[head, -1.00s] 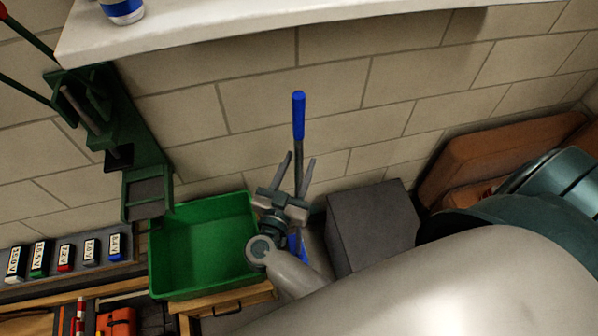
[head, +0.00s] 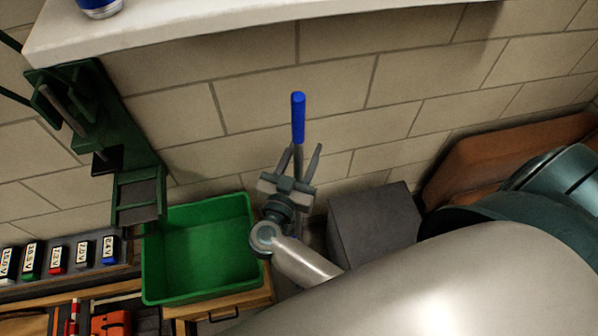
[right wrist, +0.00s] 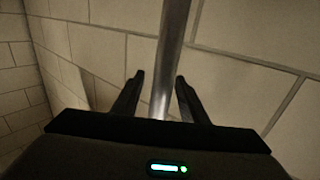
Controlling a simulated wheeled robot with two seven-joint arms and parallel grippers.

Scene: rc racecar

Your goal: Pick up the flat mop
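The flat mop stands upright near the block wall, and its blue handle grip (head: 298,118) shows above my right gripper (head: 304,150) in the head view. In the right wrist view its grey metal pole (right wrist: 172,55) runs down between the two fingers of my right gripper (right wrist: 159,88). The fingers are apart, with a visible gap on each side of the pole. The lower part of the mop is hidden behind my right gripper and arm. My left gripper is not in view.
A green bin (head: 198,282) stands left of my right gripper on a wooden unit. A dark grey box (head: 374,228) is close on the right. A white shelf (head: 200,32) juts from the wall above. Labelled batteries (head: 57,260) stand at lower left.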

